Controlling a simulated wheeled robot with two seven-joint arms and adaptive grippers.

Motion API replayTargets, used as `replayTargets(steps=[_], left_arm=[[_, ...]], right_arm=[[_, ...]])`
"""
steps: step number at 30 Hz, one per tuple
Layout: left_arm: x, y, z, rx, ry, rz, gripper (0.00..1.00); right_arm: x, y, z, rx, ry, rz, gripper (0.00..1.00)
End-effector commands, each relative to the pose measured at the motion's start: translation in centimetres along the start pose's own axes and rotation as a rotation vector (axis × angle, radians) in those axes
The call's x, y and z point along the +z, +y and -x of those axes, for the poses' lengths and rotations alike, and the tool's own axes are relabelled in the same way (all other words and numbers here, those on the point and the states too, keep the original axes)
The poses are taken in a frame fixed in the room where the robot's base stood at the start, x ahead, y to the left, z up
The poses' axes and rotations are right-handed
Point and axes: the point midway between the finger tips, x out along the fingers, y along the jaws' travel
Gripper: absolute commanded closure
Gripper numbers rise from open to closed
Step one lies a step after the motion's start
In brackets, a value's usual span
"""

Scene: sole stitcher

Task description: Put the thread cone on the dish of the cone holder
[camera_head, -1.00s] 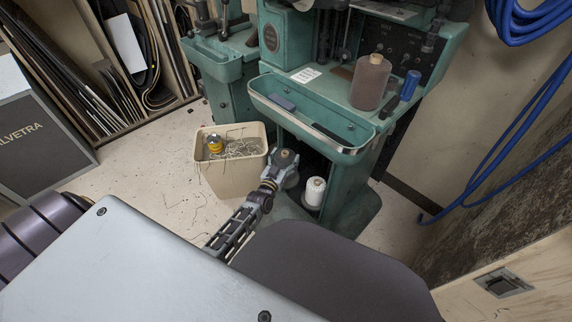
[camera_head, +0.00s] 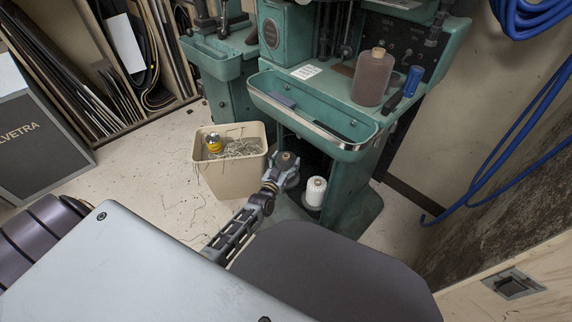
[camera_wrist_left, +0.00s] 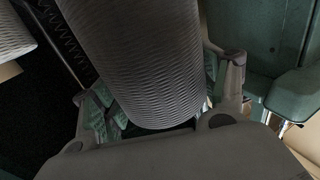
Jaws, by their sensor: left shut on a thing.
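My left gripper (camera_head: 282,172) reaches down beside the teal machine's lower base. It is shut on a dark grey ribbed thread cone (camera_head: 287,158), whose tan top shows in the head view. In the left wrist view the cone (camera_wrist_left: 140,55) fills the middle, with the fingers on both sides of it. A white thread cone (camera_head: 315,191) stands upright just right of the gripper; part of a pale ribbed cone also shows at the left wrist view's upper left (camera_wrist_left: 12,32). I cannot make out the cone holder's dish clearly; the gripper and held cone cover that spot. My right gripper is not in view.
A beige bin (camera_head: 232,175) with thread scraps and a yellow spool stands close left of the gripper. The machine's teal tray (camera_head: 318,125) overhangs behind it. Blue hoses (camera_head: 500,150) hang at right.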

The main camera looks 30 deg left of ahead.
Motion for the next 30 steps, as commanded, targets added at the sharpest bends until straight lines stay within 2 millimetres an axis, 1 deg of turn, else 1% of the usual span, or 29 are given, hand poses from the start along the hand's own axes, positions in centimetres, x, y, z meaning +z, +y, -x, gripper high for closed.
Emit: replayTargets(steps=[16, 17, 21, 22, 30], left_arm=[[0.43, -0.03, -0.04, -0.001, 0.002, 0.000, 0.58], [0.55, -0.03, 0.00, 0.000, 0.000, 0.000, 0.25], [0.50, -0.03, 0.00, 0.000, 0.000, 0.000, 0.07], [0.50, -0.03, 0.00, 0.000, 0.000, 0.000, 0.05], [0.49, -0.03, 0.01, -0.001, 0.000, 0.000, 0.05]], right_arm=[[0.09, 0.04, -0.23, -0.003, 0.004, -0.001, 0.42], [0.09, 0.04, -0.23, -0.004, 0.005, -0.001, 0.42], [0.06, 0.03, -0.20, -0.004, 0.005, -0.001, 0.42], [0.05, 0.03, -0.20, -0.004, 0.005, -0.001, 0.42], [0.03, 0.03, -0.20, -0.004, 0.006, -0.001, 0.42]])
